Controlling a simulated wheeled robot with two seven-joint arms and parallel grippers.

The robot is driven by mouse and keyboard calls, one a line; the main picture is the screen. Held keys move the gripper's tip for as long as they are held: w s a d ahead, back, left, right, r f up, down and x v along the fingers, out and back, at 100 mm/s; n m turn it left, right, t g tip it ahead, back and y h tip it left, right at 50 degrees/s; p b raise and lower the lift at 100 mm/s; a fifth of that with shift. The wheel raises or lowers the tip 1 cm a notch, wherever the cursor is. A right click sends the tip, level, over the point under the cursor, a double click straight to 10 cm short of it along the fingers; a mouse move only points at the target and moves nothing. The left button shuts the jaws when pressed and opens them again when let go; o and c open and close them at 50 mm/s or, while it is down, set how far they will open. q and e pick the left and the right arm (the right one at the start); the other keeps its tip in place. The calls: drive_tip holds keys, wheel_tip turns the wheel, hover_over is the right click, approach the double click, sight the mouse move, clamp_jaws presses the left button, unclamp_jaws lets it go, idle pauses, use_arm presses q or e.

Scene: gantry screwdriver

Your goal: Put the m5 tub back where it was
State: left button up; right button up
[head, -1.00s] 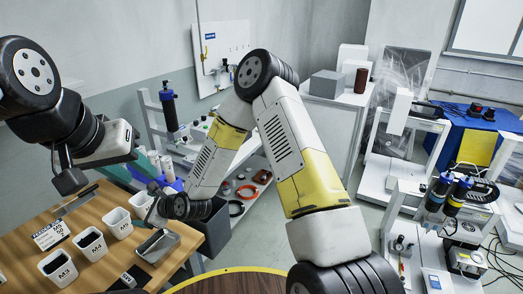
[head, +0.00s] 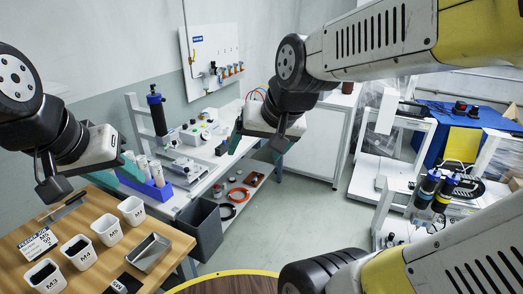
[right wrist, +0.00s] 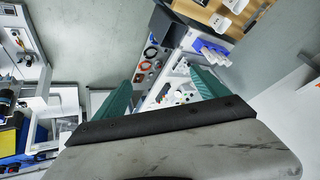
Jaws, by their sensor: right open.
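Several white tubs stand upright in a row on the wooden table (head: 22,262). The front ones read M3 (head: 45,276) and M4 (head: 79,253). The third, seemingly the m5 tub (head: 107,231), has a label too small to read surely. A fourth tub (head: 133,210) stands behind it. My right gripper (head: 258,143) is open and empty, in the air right of the table and well away from the tubs. Its spread green fingers show in the right wrist view (right wrist: 160,92). My left gripper (head: 130,168) hangs over the table's back edge; its jaw gap is unclear.
A metal tray (head: 149,252) and a dark scale-like box (head: 124,284) lie right of the tubs. A label card (head: 38,243) lies left of them. A grey bin (head: 208,228) stands beside the table. A white workbench (head: 190,160) with a blue rack (head: 153,188) is behind.

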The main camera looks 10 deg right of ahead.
drive_tip(key=s+d+n, duration=0.1)
drive_tip(key=s+d, duration=0.1)
drive_tip(key=s, duration=0.3)
drive_tip(key=shift+s+d+r+n, duration=0.15)
drive_tip(key=shift+s+r+n, duration=0.15)
drive_tip(key=shift+r+n, duration=0.15)
idle(0.6)
